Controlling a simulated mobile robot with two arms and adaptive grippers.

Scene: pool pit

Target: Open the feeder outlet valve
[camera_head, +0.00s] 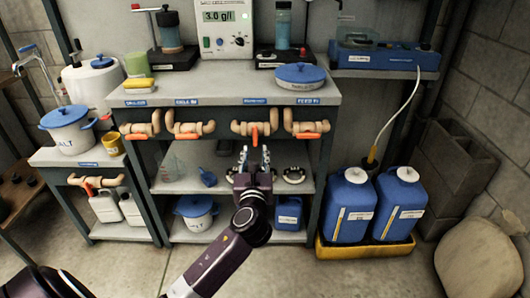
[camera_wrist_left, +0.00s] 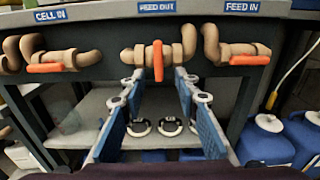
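The feeder outlet valve is a tan pipe fitting (camera_wrist_left: 142,53) under the FEED OUT label (camera_wrist_left: 157,8). Its orange handle (camera_wrist_left: 158,62) hangs straight down, across the pipe. In the head view the handle (camera_head: 254,136) is at the middle of the bench's front. My left gripper (camera_head: 255,152) is open and empty just below and in front of it. In the left wrist view the handle's lower end appears between the spread blue fingertips (camera_wrist_left: 159,76); I cannot tell whether they touch it. My right gripper is not in view.
The FEED IN valve's orange handle (camera_wrist_left: 250,60) lies level close to the right, and the CELL IN handle (camera_wrist_left: 45,68) lies level to the left. The bench top (camera_head: 225,98) is above. A lower shelf (camera_head: 218,180) and two blue canisters (camera_head: 349,205) are nearby.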

